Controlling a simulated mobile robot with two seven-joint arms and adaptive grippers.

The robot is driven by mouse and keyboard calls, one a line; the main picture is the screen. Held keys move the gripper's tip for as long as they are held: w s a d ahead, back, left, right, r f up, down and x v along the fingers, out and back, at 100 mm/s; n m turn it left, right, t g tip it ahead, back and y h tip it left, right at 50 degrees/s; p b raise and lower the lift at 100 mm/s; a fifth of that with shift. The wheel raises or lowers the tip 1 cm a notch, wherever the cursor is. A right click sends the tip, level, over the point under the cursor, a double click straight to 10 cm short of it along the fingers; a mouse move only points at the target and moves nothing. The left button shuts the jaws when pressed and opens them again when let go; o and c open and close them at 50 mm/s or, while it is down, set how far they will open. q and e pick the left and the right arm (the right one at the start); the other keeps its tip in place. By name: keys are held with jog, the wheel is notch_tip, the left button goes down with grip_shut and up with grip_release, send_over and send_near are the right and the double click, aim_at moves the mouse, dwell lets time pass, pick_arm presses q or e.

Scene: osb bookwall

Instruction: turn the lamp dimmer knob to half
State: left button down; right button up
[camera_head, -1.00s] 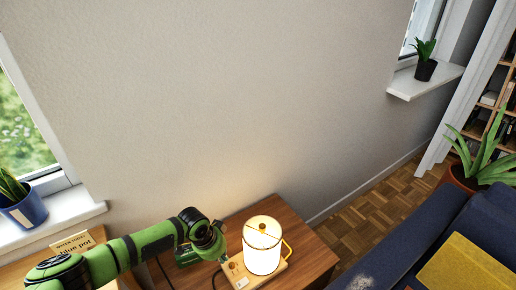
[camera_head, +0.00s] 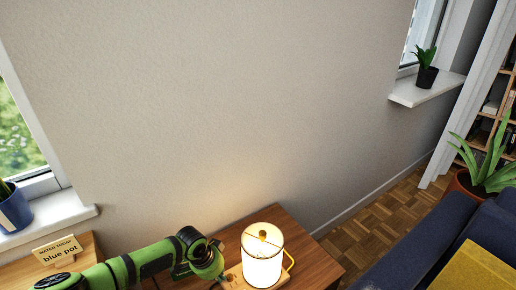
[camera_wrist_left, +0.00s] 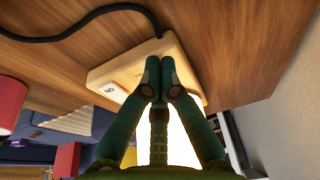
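The lamp (camera_head: 262,262) is a lit white cylinder with a yellow handle on a pale wooden base (camera_head: 282,280), standing on a wooden table. In the left wrist view the base (camera_wrist_left: 118,70) carries a small white marked plate (camera_wrist_left: 113,91), and the glowing shade shows behind my fingers. My left gripper (camera_head: 220,277) is at the left side of the lamp base. In the left wrist view its two fingertips (camera_wrist_left: 160,66) are together over the base. The dimmer knob is not visible; the fingertips may hide it. My right gripper is not in view.
A black cable (camera_wrist_left: 90,18) runs over the table to the base. A "blue pot" sign (camera_head: 60,250) and a blue pot (camera_head: 14,212) are at the left. The wall rises behind the table; a blue sofa (camera_head: 410,262) stands at the right.

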pick_arm(q)
jog(key=shift+d, duration=0.65)
dwell(0.8)
dwell(0.5)
jog(key=shift+s+d+r+p, duration=0.1)
jog(key=shift+s+d+p, duration=0.2)
jog(key=shift+p, duration=0.6)
jog(key=shift+s+a, duration=0.1)
jog(key=shift+s+a+p, duration=0.2)
jog(key=shift+s+p, duration=0.05)
jog(key=shift+p, duration=0.4)
notch_tip(320, 180, up, 6)
jog(key=p, duration=0.5)
jog(key=shift+p, duration=0.4)
